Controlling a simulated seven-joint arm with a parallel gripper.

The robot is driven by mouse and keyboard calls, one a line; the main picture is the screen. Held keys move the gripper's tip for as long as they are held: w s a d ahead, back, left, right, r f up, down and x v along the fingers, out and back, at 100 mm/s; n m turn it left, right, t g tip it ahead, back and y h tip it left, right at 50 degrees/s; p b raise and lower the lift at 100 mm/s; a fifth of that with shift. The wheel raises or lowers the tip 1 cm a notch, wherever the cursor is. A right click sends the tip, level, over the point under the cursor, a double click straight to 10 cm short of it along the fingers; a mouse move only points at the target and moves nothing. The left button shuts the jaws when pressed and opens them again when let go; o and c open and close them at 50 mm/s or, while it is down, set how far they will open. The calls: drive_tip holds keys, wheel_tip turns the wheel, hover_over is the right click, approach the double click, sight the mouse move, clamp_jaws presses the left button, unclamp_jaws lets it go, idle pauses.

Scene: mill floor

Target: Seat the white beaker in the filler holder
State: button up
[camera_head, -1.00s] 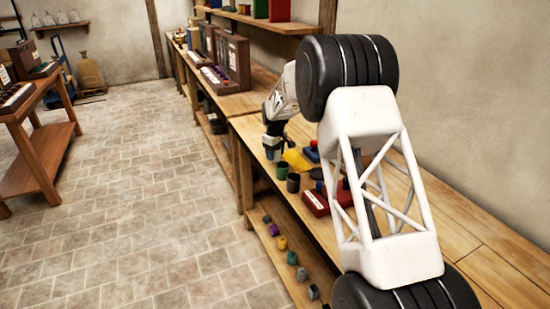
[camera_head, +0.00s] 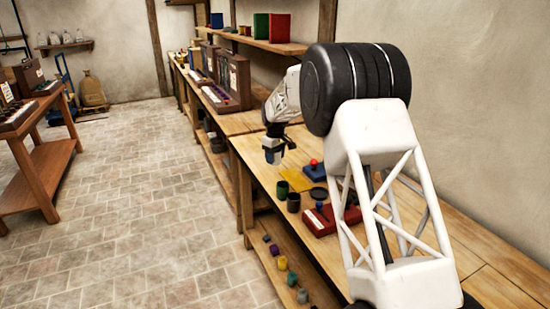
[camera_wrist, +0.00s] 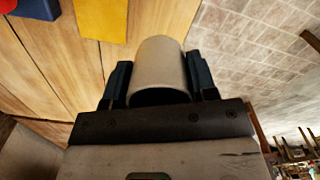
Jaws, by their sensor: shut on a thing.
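My gripper (camera_head: 273,147) is shut on the white beaker (camera_wrist: 163,65), with one finger on each side of it in the wrist view. In the head view the beaker (camera_head: 271,156) looks grey, hangs below the fingers and is held above the near edge of the bench, apart from its top. A red block with a white label (camera_head: 321,222) stands on the bench nearer my arm, partly hidden by it. I cannot tell which fixture is the filler holder.
Green (camera_head: 282,189) and dark (camera_head: 293,202) cups stand near the bench edge. A yellow plate (camera_head: 297,180) and a blue block with a red knob (camera_head: 314,171) lie beyond them. Several coloured cups sit on the lower shelf. Brown cabinets (camera_head: 230,82) stand farther along.

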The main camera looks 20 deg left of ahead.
sight(319, 195)
drive_tip(key=shift+d, duration=0.1)
drive_tip(key=s+d+f+n, duration=0.1)
drive_tip(key=d+n, duration=0.1)
drive_tip(key=d, duration=0.7)
drive_tip(key=d+f+n, duration=0.1)
drive_tip(key=d+n, duration=0.1)
drive_tip(key=d, duration=0.8)
drive_tip(key=shift+s+d+f+n, duration=0.15)
drive_tip(key=shift+s+f+n, duration=0.15)
drive_tip(key=shift+s, duration=0.1)
drive_tip(key=shift+f, duration=0.15)
drive_tip(key=shift+f, duration=2.7)
drive_tip(key=shift+f, duration=0.65)
drive_tip(key=o, duration=0.7)
